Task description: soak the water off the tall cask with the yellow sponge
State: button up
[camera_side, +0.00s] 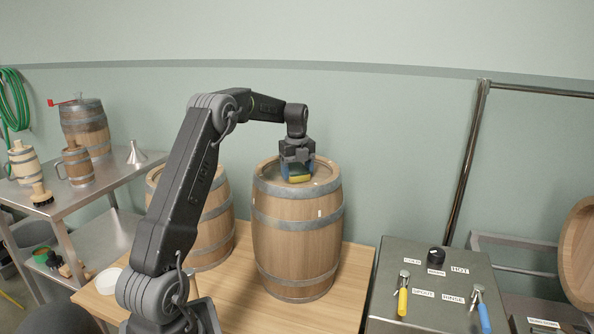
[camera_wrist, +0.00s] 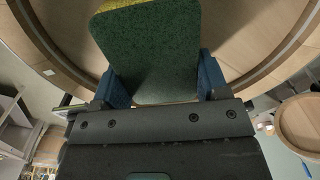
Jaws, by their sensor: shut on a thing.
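The tall cask (camera_side: 297,235) is a wooden barrel with metal hoops, upright on the wooden table. My gripper (camera_side: 297,172) is over its top, pointing down. It is shut on the yellow sponge (camera_side: 299,179), which has a green face. In the wrist view the sponge (camera_wrist: 150,50) sits between the two blue fingers, its green face to the camera and a yellow edge at the top. The cask's head and rim (camera_wrist: 235,30) lie behind it. I cannot tell whether the sponge touches the cask head. I cannot make out water on the cask.
A shorter barrel (camera_side: 211,225) stands left of the tall cask, partly behind my arm. A steel panel (camera_side: 430,290) with labelled controls and yellow and blue handles is at the right. A steel shelf (camera_side: 75,195) at the left holds small casks, a brush and a funnel (camera_side: 136,152).

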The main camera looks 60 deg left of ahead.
jog(key=shift+f, duration=0.45)
jog(key=shift+w+d, duration=0.45)
dwell(0.8)
jog(key=shift+s+a, duration=0.45)
dwell(0.6)
jog(key=shift+w+d, duration=0.4)
jog(key=shift+w, duration=0.05)
dwell(0.5)
jog(key=shift+s+a, duration=0.4)
jog(key=shift+s, duration=0.05)
dwell(0.7)
jog(key=shift+r, duration=0.15)
dwell(0.6)
jog(key=shift+r, duration=4.4)
jog(key=shift+w+d, duration=0.1)
